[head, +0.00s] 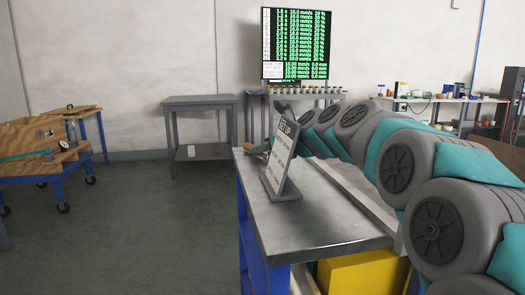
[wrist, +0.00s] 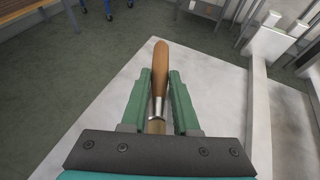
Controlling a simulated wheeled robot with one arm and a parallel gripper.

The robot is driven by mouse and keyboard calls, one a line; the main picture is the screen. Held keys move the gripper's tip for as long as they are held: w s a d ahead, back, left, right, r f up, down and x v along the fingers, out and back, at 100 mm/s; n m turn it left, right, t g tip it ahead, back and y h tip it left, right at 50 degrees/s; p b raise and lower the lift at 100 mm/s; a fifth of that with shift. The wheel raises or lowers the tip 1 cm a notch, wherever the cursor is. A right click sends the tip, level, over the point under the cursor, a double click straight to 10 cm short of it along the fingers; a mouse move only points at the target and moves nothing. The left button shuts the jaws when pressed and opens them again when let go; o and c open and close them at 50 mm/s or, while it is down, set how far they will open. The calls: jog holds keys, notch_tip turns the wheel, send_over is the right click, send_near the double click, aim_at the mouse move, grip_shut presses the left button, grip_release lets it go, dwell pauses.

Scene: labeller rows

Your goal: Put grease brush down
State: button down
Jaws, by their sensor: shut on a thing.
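The grease brush (wrist: 160,62) shows in the wrist view as a brown wooden handle with a metal collar. My gripper (wrist: 160,82) is shut on it, with a green finger on each side of the handle. The brush's bristle end is hidden below the gripper body. Under it lies the pale grey top of the metal table (head: 325,215). In the head view, my gripper (head: 258,150) is low at the table's far left corner, partly hidden behind a standing sign. I cannot tell whether the brush touches the table.
The sign (head: 281,157) stands on the table between the head camera and my gripper. The near part of the tabletop is bare. A yellow box (head: 360,274) is below. A grey side table (head: 200,101) and a blue cart (head: 50,180) stand farther left.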

aim_at(295, 175)
jog(key=shift+f, duration=0.15)
jog(key=c, duration=0.7)
grip_release()
jog(key=shift+o, duration=0.2)
jog(key=shift+s+d+r, duration=0.15)
jog(key=shift+r, duration=0.2)
jog(key=s+d, duration=0.2)
jog(key=s, duration=0.1)
jog(key=s+d, duration=0.6)
jog(key=s, duration=0.1)
jog(key=shift+r, duration=0.1)
